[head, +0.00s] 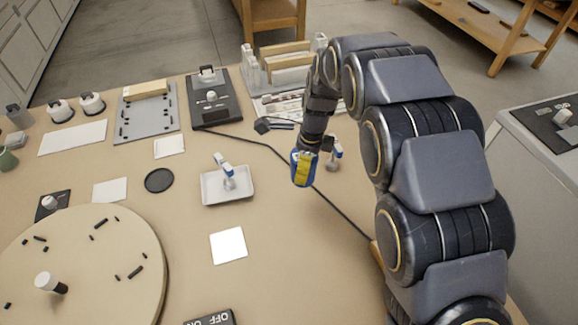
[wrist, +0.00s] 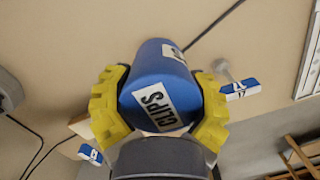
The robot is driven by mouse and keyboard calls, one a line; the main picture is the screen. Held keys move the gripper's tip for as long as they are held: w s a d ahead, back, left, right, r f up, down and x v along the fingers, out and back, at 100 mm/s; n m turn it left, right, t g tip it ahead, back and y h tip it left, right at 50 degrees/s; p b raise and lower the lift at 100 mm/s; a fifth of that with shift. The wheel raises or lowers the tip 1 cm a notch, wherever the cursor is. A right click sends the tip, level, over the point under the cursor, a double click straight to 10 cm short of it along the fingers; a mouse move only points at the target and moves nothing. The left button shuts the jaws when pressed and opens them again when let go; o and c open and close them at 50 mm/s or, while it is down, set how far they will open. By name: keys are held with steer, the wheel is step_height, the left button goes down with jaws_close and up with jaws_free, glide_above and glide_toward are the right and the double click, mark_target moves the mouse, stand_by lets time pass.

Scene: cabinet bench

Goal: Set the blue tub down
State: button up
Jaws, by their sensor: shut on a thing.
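The blue tub (wrist: 160,70) is a rounded blue container with a white label reading CLIPS and a second label further along its side. My gripper (wrist: 158,105) is shut on it, one yellow finger on each side. In the head view the blue tub (head: 296,172) is at the end of my arm, over the right-middle of the bench (head: 290,260), partly covered by a yellow finger of my gripper (head: 304,166). I cannot tell how far its lower end is from the bench top.
A small blue-and-white tagged item (head: 335,150) stands just right of the tub. A black cable (head: 340,212) runs beneath this area. A white tray (head: 228,190) with another tagged item lies left. A white square (head: 229,245) lies in front; bare bench surrounds it.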

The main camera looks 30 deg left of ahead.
steer(key=shift+a, duration=0.45)
steer(key=w+a+f, duration=0.2)
steer(key=w, duration=0.1)
steer(key=w+a+f, duration=0.5)
steer(key=w+f, duration=0.1)
steer(key=shift+w+a+f, duration=0.15)
steer(key=shift+w+a, duration=0.05)
steer(key=shift+w+a+f, duration=0.3)
steer(key=shift+w, duration=0.05)
steer(key=shift+w+a+f, duration=0.1)
steer(key=shift+w+f, duration=0.05)
steer(key=shift+f, duration=0.1)
steer(key=shift+w+a+f, duration=0.1)
steer(key=shift+f, duration=1.6)
steer(key=shift+f, duration=0.15)
